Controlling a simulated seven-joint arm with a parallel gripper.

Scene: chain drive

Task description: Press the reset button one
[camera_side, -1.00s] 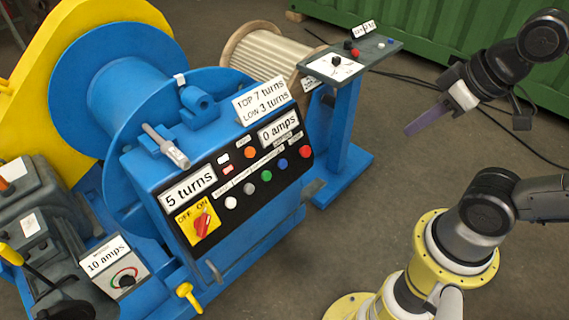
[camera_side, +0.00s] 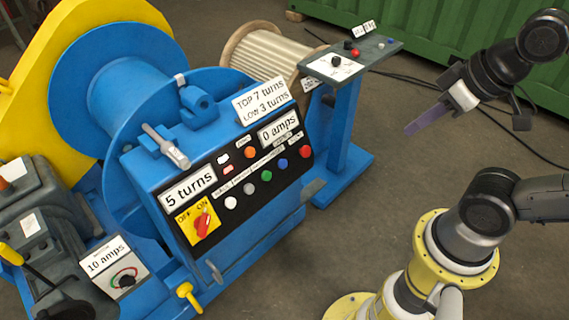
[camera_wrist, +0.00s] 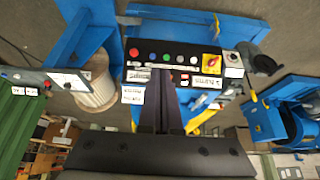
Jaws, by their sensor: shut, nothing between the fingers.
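The control panel (camera_side: 238,178) is a black face on the front of the blue winch console. It carries several round buttons: white (camera_side: 231,203), grey (camera_side: 249,188), green (camera_side: 266,176), blue (camera_side: 283,164), red (camera_side: 305,151) and, above that row, orange (camera_side: 250,152). Their small labels are too small to read, so I cannot tell which is reset button one. The panel also shows upside down in the wrist view (camera_wrist: 173,61). My gripper (camera_side: 410,130) is shut and empty, in the air right of the console, apart from the panel.
A red rotary OFF/ON switch (camera_side: 202,224) sits at the panel's lower left. A blue stand (camera_side: 345,140) with a small control box (camera_side: 375,55) stands behind, beside a wooden cable reel (camera_side: 268,52). Free air lies between my gripper and the console.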

